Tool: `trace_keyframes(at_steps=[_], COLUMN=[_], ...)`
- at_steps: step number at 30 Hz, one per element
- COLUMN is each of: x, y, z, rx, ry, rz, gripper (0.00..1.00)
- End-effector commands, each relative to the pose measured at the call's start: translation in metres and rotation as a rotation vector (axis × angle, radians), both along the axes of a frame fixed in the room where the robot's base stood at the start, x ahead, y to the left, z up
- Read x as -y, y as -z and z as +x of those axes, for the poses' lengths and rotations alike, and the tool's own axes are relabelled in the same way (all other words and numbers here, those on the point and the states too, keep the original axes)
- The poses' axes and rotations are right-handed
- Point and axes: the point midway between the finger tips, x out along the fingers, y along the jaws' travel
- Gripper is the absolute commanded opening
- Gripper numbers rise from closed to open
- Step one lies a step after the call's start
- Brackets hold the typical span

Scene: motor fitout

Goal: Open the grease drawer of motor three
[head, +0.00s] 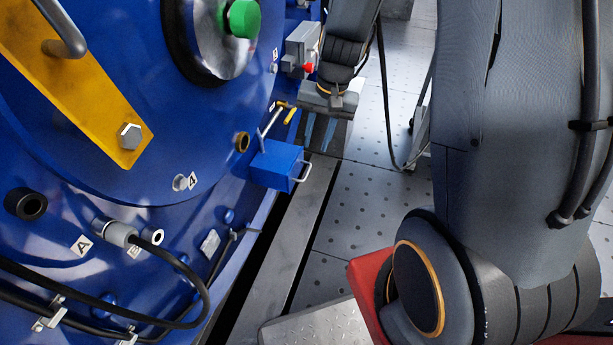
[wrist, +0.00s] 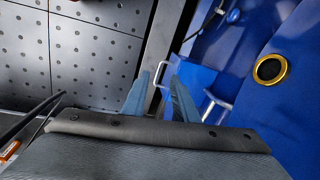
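The grease drawer (head: 277,165) is a blue box with a pale bar handle (head: 304,171), low on the right edge of the big blue motor (head: 100,200) in the head view. Its body sticks out from the motor; I cannot tell whether it is pulled out. My gripper (head: 320,132) hangs above and to the right of it, fingers pointing down, apart from the handle. In the wrist view the two blue fingers of my gripper (wrist: 158,92) are spread with nothing clearly between them. The blue drawer (wrist: 188,76) shows beyond them, partly hidden by the right finger.
A metal lever (head: 270,121) and a yellow handle (head: 290,115) stick out just above the drawer. A grey box with a red knob (head: 308,67) is higher up. Black hoses (head: 120,308) run along the motor. Perforated floor (head: 370,210) lies clear to the right.

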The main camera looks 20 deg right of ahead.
Motion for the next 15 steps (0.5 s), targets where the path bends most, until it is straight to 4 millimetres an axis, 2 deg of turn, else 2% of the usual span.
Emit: trace_keyframes(at_steps=[1, 3, 6, 15], x=[0.003, 0.005, 0.009, 0.009], y=[0.029, 0.051, 0.073, 0.103], z=[0.014, 0.027, 0.041, 0.054], rx=[-0.001, 0.000, 0.004, 0.005], ry=[0.031, 0.069, 0.111, 0.147], rz=[0.007, 0.016, 0.024, 0.032], gripper=[0.26, 0.26, 0.26, 0.26])
